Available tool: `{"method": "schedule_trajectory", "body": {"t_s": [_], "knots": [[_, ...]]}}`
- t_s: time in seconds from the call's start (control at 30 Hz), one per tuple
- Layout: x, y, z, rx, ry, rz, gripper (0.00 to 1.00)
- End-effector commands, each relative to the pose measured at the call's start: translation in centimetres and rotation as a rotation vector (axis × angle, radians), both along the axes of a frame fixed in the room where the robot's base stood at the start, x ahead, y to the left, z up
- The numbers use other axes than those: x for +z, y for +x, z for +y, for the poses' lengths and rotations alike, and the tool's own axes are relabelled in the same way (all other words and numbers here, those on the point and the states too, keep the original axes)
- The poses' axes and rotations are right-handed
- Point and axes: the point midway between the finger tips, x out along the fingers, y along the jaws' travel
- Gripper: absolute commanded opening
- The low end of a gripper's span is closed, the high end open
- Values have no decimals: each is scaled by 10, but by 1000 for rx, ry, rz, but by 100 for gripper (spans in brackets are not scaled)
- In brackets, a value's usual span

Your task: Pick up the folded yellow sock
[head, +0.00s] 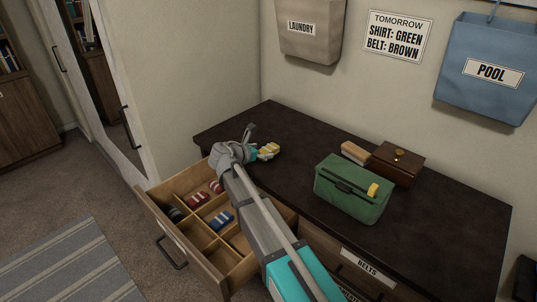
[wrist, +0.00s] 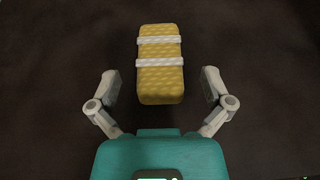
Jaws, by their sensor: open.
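The folded yellow sock (wrist: 161,84) has two white stripes and lies on the dark dresser top. In the head view it shows at the end of my arm as a small yellow and white shape (head: 269,150). My gripper (wrist: 160,85) is open, with one finger on each side of the sock's near part. Gaps show between the fingers and the sock in the wrist view. My gripper (head: 258,146) partly hides the sock's surroundings in the head view.
An open drawer (head: 233,257) with compartments holds red, blue and dark folded socks. A green bag (head: 345,195), a brown wooden box (head: 397,163) and a tan block (head: 355,152) stand on the dresser (head: 440,215). The back left of the top is clear.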

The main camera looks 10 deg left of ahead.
Motion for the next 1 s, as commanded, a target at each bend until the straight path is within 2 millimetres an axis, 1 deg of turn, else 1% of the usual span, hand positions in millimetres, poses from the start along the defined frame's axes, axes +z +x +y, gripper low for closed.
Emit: {"method": "schedule_trajectory", "body": {"t_s": [0.03, 0.07, 0.2, 0.3, 0.87, 0.97, 1.0], "knots": [[-6, 6, -3, -2, 0, 0, 100], [-8, 9, -5, -2, 0, 0, 100], [-12, 19, -12, 0, 1, -1, 100], [-13, 22, -15, 0, 1, -1, 100], [-12, 23, -15, 1, 1, -1, 100], [-12, 23, -15, 1, 1, -1, 83], [-12, 23, -15, 1, 1, -1, 76]]}}
